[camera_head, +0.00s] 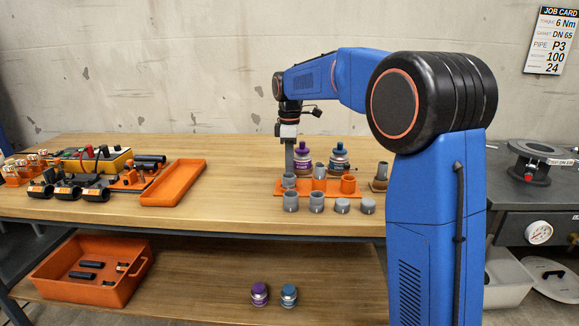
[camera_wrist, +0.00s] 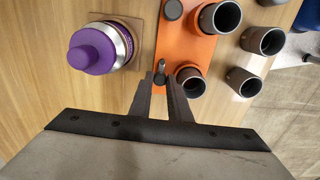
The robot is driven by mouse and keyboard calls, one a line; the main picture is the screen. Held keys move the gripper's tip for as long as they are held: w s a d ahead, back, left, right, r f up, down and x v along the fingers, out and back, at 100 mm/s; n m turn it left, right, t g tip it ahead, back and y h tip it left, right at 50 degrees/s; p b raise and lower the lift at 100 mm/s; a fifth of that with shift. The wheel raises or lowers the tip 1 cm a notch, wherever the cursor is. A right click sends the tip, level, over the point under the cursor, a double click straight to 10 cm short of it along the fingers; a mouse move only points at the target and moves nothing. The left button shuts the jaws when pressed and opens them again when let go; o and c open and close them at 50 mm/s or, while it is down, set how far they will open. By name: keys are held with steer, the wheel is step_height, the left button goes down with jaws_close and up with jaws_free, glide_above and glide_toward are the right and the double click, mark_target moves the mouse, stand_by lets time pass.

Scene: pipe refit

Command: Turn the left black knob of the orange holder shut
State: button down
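The orange holder (camera_head: 310,193) stands on the bench in the head view. In the wrist view its orange plate (camera_wrist: 187,45) runs down the middle, with the left black knob (camera_wrist: 160,67) near its lower end and another black knob (camera_wrist: 173,10) at the top edge. Grey pipe sockets (camera_wrist: 219,17) stand along the plate. My gripper (camera_wrist: 160,80) points down at the holder's left end. Its two fingers are apart, with the left knob between or just beyond their tips; I cannot tell whether they touch it. In the head view my gripper (camera_head: 289,165) partly hides that end.
A purple-capped bottle (camera_wrist: 98,48) stands close behind the holder; a teal-capped bottle (camera_head: 339,160) is to its right. Loose grey sockets (camera_head: 291,201) and grey caps (camera_head: 342,206) stand in front. An empty orange tray (camera_head: 175,183) lies left, with clear bench between it and the holder.

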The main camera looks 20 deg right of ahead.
steer(key=shift+m, duration=0.3)
steer(key=m, duration=0.9)
steer(key=shift+m, duration=0.4)
steer(key=m, duration=0.3)
steer(key=shift+m, duration=2.2)
steer(key=c, duration=1.9)
jaws_free()
